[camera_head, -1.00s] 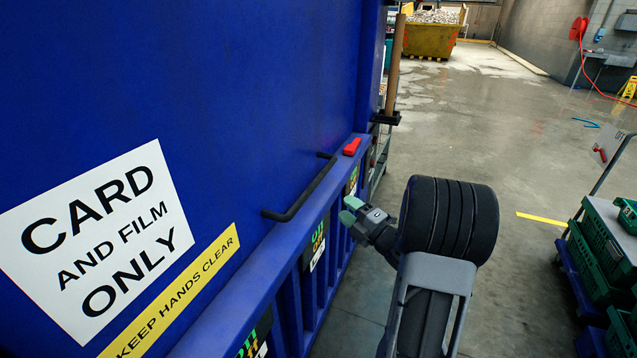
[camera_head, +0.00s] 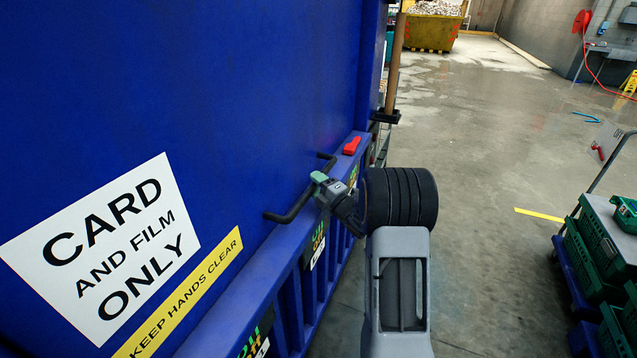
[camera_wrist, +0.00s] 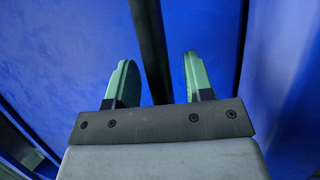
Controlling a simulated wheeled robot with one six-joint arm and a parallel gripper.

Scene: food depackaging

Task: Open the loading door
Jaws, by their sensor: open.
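The loading door (camera_head: 250,90) is a large blue panel on the left of the head view, with a white "CARD AND FILM ONLY" sign (camera_head: 103,247). It looks shut. A black bar handle (camera_head: 291,211) runs along its lower right part. My gripper (camera_head: 320,180) is at the handle's middle, partly hiding it. In the wrist view, the green fingertips of my gripper (camera_wrist: 158,78) are apart. The dark handle bar (camera_wrist: 148,40) passes between them with gaps on both sides.
A red piece (camera_head: 352,146) sits on the blue ledge beyond the handle. A yellow "KEEP HANDS CLEAR" strip (camera_head: 185,290) is below the sign. Green crates (camera_head: 600,240) stand on a trolley at right. The wet floor (camera_head: 490,150) between is clear.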

